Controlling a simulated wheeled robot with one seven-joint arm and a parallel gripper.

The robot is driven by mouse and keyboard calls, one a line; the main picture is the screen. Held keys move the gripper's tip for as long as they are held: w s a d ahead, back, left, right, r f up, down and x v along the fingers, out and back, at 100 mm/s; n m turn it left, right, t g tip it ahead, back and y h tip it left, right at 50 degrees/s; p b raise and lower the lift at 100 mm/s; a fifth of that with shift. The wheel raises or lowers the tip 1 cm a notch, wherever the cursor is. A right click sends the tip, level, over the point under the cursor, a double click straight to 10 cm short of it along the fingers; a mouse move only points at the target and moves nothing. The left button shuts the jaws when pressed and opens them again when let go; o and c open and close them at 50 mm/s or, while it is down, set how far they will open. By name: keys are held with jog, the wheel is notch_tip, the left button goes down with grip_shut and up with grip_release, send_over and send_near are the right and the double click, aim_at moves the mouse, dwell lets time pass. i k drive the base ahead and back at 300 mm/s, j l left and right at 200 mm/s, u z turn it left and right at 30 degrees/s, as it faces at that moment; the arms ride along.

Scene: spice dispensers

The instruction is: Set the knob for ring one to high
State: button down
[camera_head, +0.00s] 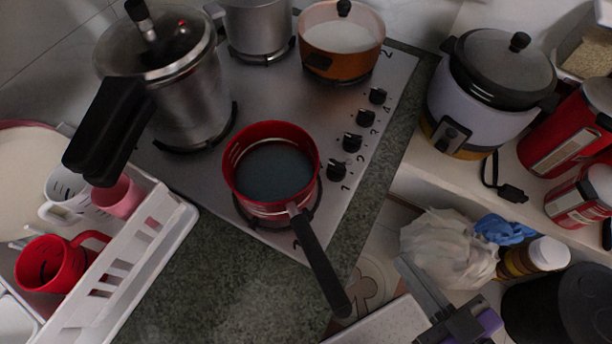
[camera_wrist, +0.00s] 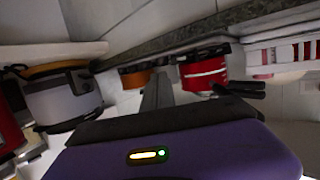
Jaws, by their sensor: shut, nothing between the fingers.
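The steel stove (camera_head: 258,88) has a row of black knobs along its right edge, with printed numbers beside them. The knob by the "1" (camera_head: 337,170) is the nearest to the front of the stove; its exact setting is too small to read. The knob by the "2" (camera_head: 352,142) sits just behind it. My gripper (camera_head: 404,264) is at the lower right, beyond the counter edge, apart from the knobs. Its fingers are together and empty. They also show, shut, in the wrist view (camera_wrist: 159,78), pointing toward the counter edge; no knob is clear there.
A red pot (camera_head: 270,172) stands on the front burner, its black handle (camera_head: 322,265) reaching over the counter edge near my gripper. A pressure cooker (camera_head: 185,95), a steel pot (camera_head: 258,28) and an orange pot (camera_head: 343,45) stand behind. A rice cooker (camera_head: 485,90) is at right.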

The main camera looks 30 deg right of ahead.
aim_at(335, 171)
jog(key=k+l, duration=0.15)
jog(key=l, duration=0.2)
jog(key=k+l, duration=0.15)
jog(key=l, duration=0.15)
jog(key=k+l, duration=0.15)
jog(key=l, duration=0.2)
jog(key=k+l, duration=0.15)
jog(key=l, duration=0.2)
